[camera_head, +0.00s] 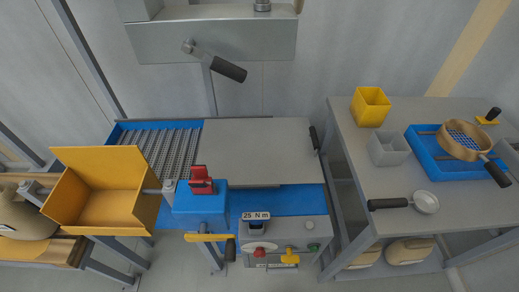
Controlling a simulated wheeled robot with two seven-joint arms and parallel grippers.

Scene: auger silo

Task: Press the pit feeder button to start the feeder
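A grey control box (285,236) stands at the bottom centre, in front of a blue frame. A small dark green button (313,247) and a pale round knob (309,225) are on its right side. A red part (259,252) and a yellow handle (290,259) are along its front edge. Neither of my grippers is in view.
A blue box with a red switch (201,180) and a yellow crank (208,237) stand left of the control box. An orange hopper (105,205) is further left. A side table (390,230) at right holds a yellow cup (370,106), a blue tray (425,158) and a scoop (425,202).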

